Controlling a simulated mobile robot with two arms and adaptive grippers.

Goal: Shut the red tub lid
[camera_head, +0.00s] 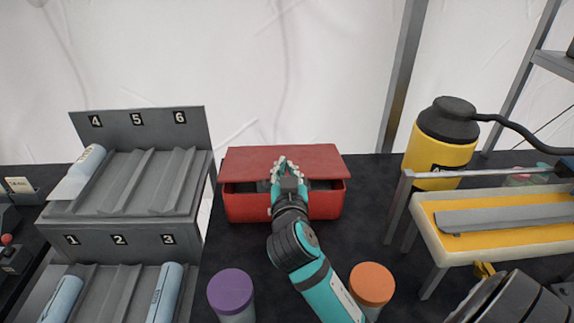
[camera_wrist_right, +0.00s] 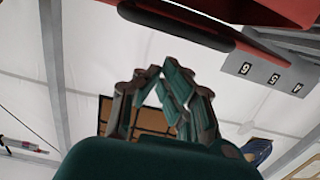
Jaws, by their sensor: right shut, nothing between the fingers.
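The red tub (camera_head: 243,207) stands on the dark table in the middle of the head view. Its red lid (camera_head: 318,162) is at the back and top of the tub, with a dark gap showing between its front edge and the rim, so it is not flat shut. My right gripper (camera_head: 281,162) is shut and empty, its fingers in front of the lid's middle; I cannot tell whether they touch it. In the right wrist view the fingertips (camera_wrist_right: 158,72) meet, and red surfaces show at the top. My left gripper is not in view.
A grey numbered rack (camera_head: 190,228) with rolled blue items stands left. A purple-lidded jar (camera_head: 231,290) and an orange-lidded jar (camera_head: 372,284) stand in front, near my right arm. A yellow bottle (camera_head: 438,155) and a yellow-and-white tray (camera_head: 430,221) on a stand are right.

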